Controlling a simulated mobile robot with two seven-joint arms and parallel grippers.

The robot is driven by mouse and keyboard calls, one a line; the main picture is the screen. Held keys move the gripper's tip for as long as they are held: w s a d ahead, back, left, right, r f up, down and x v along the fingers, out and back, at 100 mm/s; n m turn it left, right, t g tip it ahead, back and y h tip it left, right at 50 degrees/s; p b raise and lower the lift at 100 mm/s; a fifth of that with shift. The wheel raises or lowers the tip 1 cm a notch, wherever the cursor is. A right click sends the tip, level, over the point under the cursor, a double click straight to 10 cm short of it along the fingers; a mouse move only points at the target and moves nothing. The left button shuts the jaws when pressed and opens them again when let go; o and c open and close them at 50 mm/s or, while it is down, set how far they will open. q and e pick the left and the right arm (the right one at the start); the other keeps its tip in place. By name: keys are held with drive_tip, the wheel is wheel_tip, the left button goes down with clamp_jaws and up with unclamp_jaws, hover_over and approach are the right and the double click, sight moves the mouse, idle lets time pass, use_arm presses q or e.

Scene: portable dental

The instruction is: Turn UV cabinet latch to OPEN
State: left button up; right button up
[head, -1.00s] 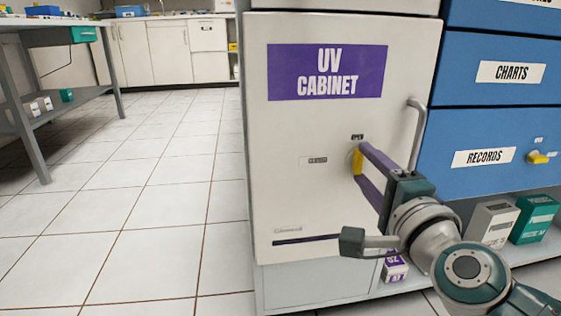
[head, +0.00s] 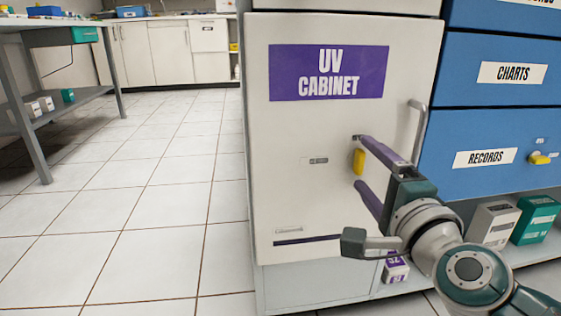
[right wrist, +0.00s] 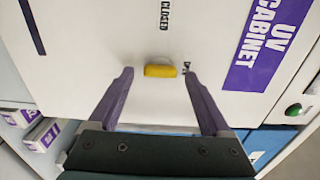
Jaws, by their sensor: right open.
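The UV cabinet (head: 290,200) is a white door with a purple sign. Its yellow latch (head: 358,161) stands upright, its long side toward the small label above, which a finger partly covers. The CLOSED label (right wrist: 164,15) is to the latch's left in the head view. My right gripper (head: 360,163) is open, one finger above the latch and one below. In the right wrist view the yellow latch (right wrist: 160,71) lies between the spread fingers, with a gap on each side. My left gripper is out of view.
A grey vertical handle (head: 418,130) is on the door's right side, near my fingers. Blue drawers (head: 490,105) stand to the right, one with another yellow latch (head: 540,158). Boxes (head: 492,222) sit below them. The tiled floor (head: 130,220) at left is clear.

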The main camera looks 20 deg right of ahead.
drive_tip(key=p+v, duration=0.2)
drive_tip(key=v, duration=0.8)
drive_tip(key=shift+p, duration=0.4)
drive_tip(key=shift+w, duration=0.1)
